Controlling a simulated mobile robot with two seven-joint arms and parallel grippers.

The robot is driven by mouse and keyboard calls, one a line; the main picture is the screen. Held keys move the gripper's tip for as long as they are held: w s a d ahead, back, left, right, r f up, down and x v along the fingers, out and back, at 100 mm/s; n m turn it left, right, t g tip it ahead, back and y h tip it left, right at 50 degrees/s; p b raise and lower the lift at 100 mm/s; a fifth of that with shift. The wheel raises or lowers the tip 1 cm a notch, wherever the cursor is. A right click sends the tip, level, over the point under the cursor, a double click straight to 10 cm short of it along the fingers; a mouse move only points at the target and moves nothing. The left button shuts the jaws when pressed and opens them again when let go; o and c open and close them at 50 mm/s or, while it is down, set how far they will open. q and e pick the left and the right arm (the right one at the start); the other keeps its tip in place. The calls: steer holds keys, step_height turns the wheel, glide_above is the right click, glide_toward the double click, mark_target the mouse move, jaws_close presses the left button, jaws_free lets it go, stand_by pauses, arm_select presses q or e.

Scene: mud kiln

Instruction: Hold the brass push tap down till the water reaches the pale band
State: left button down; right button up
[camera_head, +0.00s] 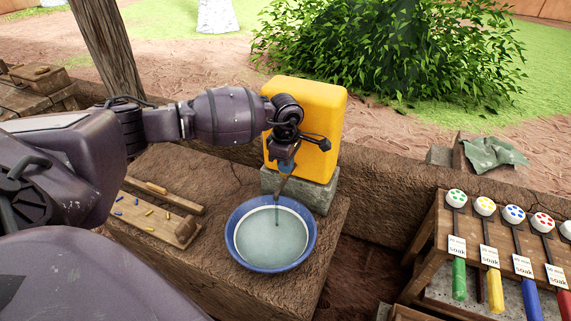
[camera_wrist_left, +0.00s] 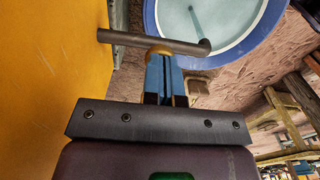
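The yellow water container (camera_head: 325,130) stands on a grey block, with its dark spout (camera_head: 281,187) over the blue basin (camera_head: 240,262). A thin water stream (camera_head: 277,215) runs from the spout into the basin; it also shows in the left wrist view (camera_wrist_left: 193,18). The grey-green water (camera_head: 262,243) lies inside a pale band (camera_head: 238,250) that still shows as a thin ring around it. My left gripper (camera_head: 287,165) is above the spout. In the left wrist view its blue fingers (camera_wrist_left: 164,66) are together, tips against the brass push tap (camera_wrist_left: 158,51). My right gripper is out of view.
A wooden board with small coloured pegs (camera_head: 160,217) lies left of the basin. At the right, a wooden rack (camera_head: 432,235) holds several labelled, colour-handled tools. A green cloth (camera_head: 492,153) lies behind it. A wooden post (camera_head: 105,45) stands at the back left.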

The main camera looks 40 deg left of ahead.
arm_select(q)
step_height(320, 180, up, 4)
steer(key=shift+r+p, duration=0.25)
steer(key=shift+p, duration=0.65)
step_height(320, 180, up, 10)
steer(key=shift+f, duration=0.25)
